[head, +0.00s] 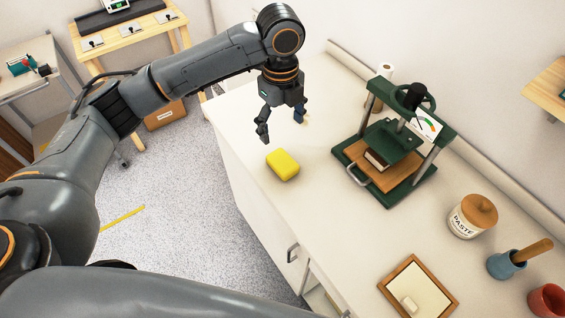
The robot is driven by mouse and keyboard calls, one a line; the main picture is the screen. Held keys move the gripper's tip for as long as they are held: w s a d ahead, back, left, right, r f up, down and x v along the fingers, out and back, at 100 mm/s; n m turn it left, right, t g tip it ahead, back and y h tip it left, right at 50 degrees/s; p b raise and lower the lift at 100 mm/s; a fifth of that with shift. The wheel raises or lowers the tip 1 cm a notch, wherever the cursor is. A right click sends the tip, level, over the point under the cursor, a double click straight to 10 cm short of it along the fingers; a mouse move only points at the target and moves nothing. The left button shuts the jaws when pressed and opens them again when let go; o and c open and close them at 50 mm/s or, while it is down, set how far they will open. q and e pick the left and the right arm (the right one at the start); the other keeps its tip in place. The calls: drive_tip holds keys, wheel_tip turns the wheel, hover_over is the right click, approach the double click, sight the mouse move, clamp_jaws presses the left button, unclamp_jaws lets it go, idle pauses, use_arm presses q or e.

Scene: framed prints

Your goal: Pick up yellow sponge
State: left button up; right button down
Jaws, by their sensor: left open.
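The yellow sponge (283,165) lies on the white counter (248,130), near its left edge. My left gripper (283,136) points down above the counter, a little behind the sponge in the view. Its two fingers are spread apart, with nothing visible between them. The gripper looks apart from the sponge. My right gripper is not in the head view.
A green press (395,140) with a wooden board stands right of the sponge. A paste jar (473,216), a blue pot with a wooden handle (507,264) and a framed tray (419,287) stand nearer. Open counter surrounds the sponge.

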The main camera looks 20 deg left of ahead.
use_arm(q)
drive_tip(key=p, duration=0.1)
hover_over(282, 160)
drive_tip(key=f, duration=0.7)
drive_tip(key=shift+s+a+f, duration=0.15)
drive_tip(key=shift+s+f, duration=0.1)
drive_tip(key=f, duration=0.1)
drive_tip(key=f+p, duration=0.1)
drive_tip(key=f, duration=0.2)
drive_tip(key=shift+w+d+f+p, duration=0.15)
drive_tip(key=shift+d+f+p, duration=0.1)
drive_tip(key=shift+f+p, duration=0.1)
drive_tip(key=shift+f, duration=0.5)
drive_tip(key=c, duration=0.9)
